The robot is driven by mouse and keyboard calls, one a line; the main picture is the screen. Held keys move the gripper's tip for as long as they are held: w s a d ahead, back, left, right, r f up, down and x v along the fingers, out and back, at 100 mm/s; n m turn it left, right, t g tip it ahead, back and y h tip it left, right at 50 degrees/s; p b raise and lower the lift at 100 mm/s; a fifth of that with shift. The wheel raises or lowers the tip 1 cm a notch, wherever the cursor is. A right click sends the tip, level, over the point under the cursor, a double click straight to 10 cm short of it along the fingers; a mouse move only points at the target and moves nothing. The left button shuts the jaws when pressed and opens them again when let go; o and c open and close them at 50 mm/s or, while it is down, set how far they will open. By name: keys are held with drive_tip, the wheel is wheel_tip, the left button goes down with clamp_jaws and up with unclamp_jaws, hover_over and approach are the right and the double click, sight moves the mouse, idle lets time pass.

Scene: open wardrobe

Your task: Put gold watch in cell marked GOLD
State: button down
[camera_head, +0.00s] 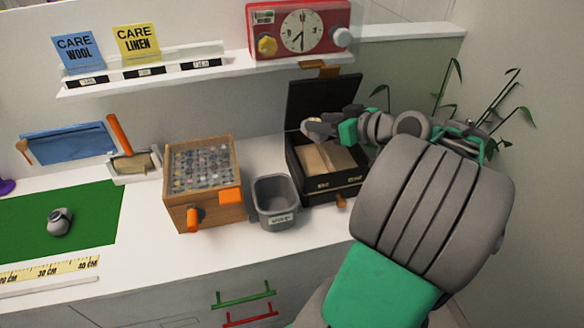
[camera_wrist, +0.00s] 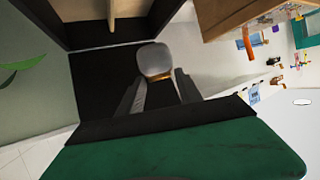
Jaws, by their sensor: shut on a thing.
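My gripper (camera_wrist: 158,92) is shut on a rounded grey thing with a gold band (camera_wrist: 155,60), which looks like the gold watch on its cushion. In the head view my gripper and the held thing (camera_head: 316,128) are above the left part of an open black box (camera_head: 292,172). The box has light-brown cells and a raised black lid (camera_head: 322,98). Two small labels on its front are too small to read surely. In the wrist view part of the box (camera_wrist: 166,12) shows beyond the held thing. Another watch on a grey cushion (camera_head: 60,221) sits on the green mat (camera_head: 100,205).
Left of the box stand a grey bin (camera_head: 275,205) and a wooden case (camera_head: 203,205) with orange handles. A shelf (camera_head: 205,75) above holds care cards and a red clock (camera_head: 299,30). Plants (camera_head: 495,100) stand at the right. The white front counter is clear.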

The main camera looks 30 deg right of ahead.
drive_tip(key=shift+a+f, duration=0.1)
drive_tip(key=shift+a, duration=0.1)
hover_over(318, 170)
wheel_tip(318, 170, down, 10)
drive_tip(key=shift+w+a+f, duration=0.1)
drive_tip(key=shift+w+f, duration=0.05)
drive_tip(key=c, duration=1.1)
unclamp_jaws()
drive_tip(key=shift+s+r, duration=0.2)
drive_tip(key=shift+r, duration=0.05)
drive_tip(key=v, duration=1.1)
drive_tip(key=shift+s+r, duration=0.1)
drive_tip(key=shift+s, duration=0.2)
